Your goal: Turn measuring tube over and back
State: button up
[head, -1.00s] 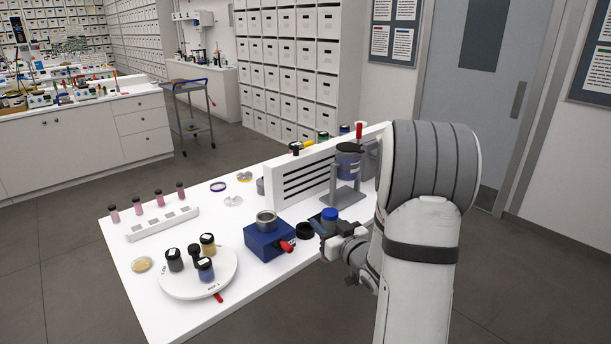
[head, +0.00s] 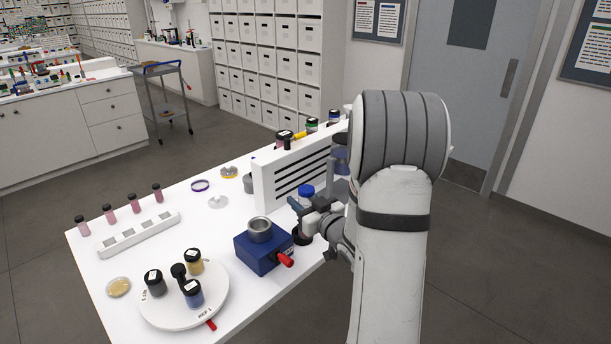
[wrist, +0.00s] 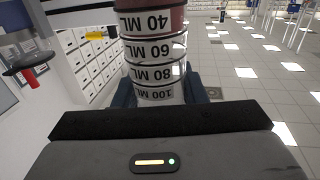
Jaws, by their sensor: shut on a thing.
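In the wrist view the measuring tube (wrist: 153,50) stands between the blue fingers of my gripper (wrist: 160,93), which is shut on it. Its bands read 40 ML at the top of that picture down to 100 ML at the bottom, with reddish content at the 40 ML end. That picture seems upside down, with ceiling lights low on the right; its ends are out of view.
A round turntable (head: 225,300) with several jars and a white rack (head: 140,235) stand left. The table's middle left is fairly clear.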

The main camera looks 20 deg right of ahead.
aim_at(305, 186)
jog(key=shift+w+d, duration=0.1)
jog(key=shift+w+r+b, duration=0.15)
jog(key=shift+r+b, duration=0.05)
jog(key=shift+b, duration=0.75)
jog(key=r+b, duration=0.3)
jog(key=b, duration=0.1)
jog(key=r+b, duration=0.2)
jog(key=b, duration=0.1)
jog(key=shift+s+r, duration=0.35)
jog(key=shift+s, duration=0.05)
jog(key=shift+s+r, duration=0.1)
jog(key=shift+r, duration=0.45)
jog(key=shift+d, duration=0.1)
